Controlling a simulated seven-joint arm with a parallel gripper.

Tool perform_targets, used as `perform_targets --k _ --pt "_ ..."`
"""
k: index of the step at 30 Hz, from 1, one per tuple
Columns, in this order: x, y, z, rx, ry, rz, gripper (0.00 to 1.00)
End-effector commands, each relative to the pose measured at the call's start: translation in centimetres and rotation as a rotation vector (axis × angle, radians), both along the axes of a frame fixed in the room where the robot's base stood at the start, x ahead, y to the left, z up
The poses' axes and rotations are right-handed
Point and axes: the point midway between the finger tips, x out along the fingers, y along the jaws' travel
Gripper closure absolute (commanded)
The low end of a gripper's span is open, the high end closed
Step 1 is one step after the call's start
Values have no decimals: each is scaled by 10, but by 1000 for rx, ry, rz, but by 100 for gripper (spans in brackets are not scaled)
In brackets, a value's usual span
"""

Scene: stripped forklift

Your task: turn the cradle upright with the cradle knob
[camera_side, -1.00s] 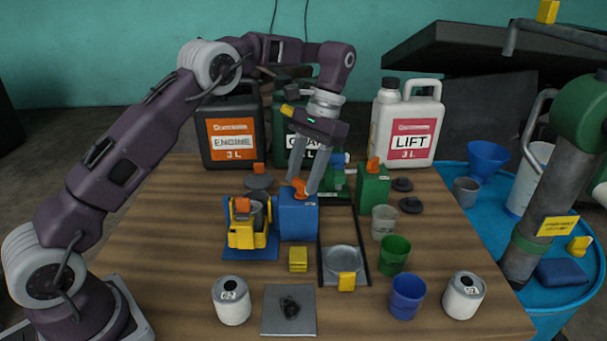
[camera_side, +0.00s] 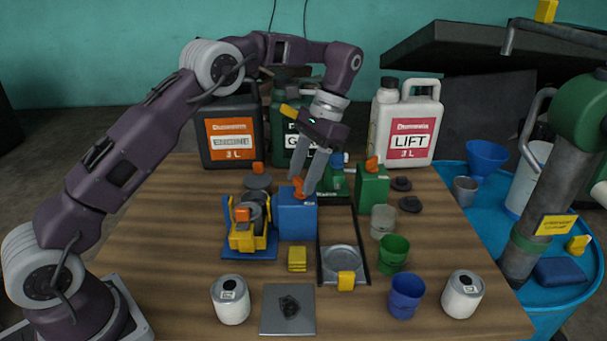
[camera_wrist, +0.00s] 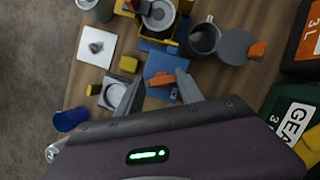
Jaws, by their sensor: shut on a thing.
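The yellow cradle (camera_side: 247,238) stands on a blue base left of centre, with a grey vessel held in it, tilted; it also shows at the top of the wrist view (camera_wrist: 177,30). An orange knob (camera_side: 298,187), apparently the cradle knob, sits on top of the blue box (camera_side: 297,222) beside the cradle. My gripper (camera_side: 304,190) reaches down to this box with its fingers on either side of the orange knob, shut on it. The wrist view shows the knob (camera_wrist: 161,79) between the two fingertips. The fingers partly hide the exact contact.
A green box (camera_side: 373,188) with another orange knob stands to the right. A rail tray (camera_side: 343,258), yellow block (camera_side: 297,259), green cup (camera_side: 394,254) and blue cup (camera_side: 406,296) lie in front. Large jugs (camera_side: 405,125) stand behind.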

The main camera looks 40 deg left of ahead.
Motion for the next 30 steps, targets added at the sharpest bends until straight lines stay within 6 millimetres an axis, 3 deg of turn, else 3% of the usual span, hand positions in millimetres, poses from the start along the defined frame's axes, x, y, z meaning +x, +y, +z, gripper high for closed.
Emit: perform_targets --k 3,20,23,30 --pt "2 8 0 18 -8 8 42" --pt "1 4 0 10 -4 31 42" --pt "0 6 0 9 -3 169 42" --pt "-5 9 1 7 2 820 42"
